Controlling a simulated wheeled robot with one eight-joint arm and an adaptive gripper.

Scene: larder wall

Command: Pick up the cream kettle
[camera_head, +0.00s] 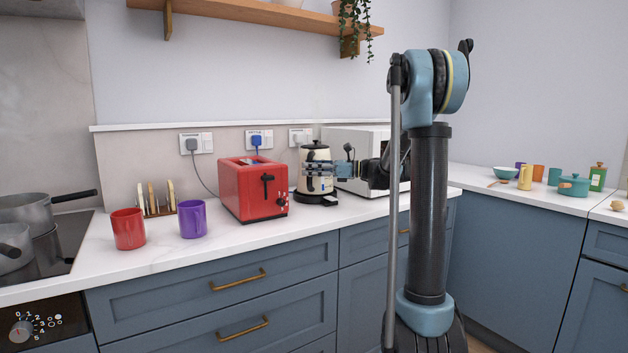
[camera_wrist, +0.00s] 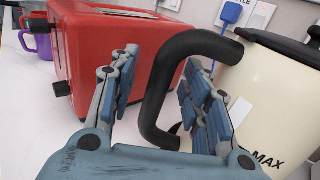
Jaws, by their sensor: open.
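The cream kettle (camera_head: 316,154) stands upright on the counter, between the red toaster and the white microwave. It has a black lid and black base. In the wrist view the kettle (camera_wrist: 268,95) fills the right side, with its black handle (camera_wrist: 155,95) toward the middle. My gripper (camera_head: 308,170) is in front of the kettle in the head view and hides part of its body. In the wrist view my gripper (camera_wrist: 160,60) is open, and the handle's upright part shows between its two fingers. I cannot tell whether either finger touches it.
The red toaster (camera_head: 252,190) stands close on the left, just beyond the left finger in the wrist view. A white microwave (camera_head: 350,147) is on the right. Purple (camera_head: 193,219) and red (camera_head: 129,229) mugs stand further left. A blue plug (camera_head: 256,141) is on the wall behind.

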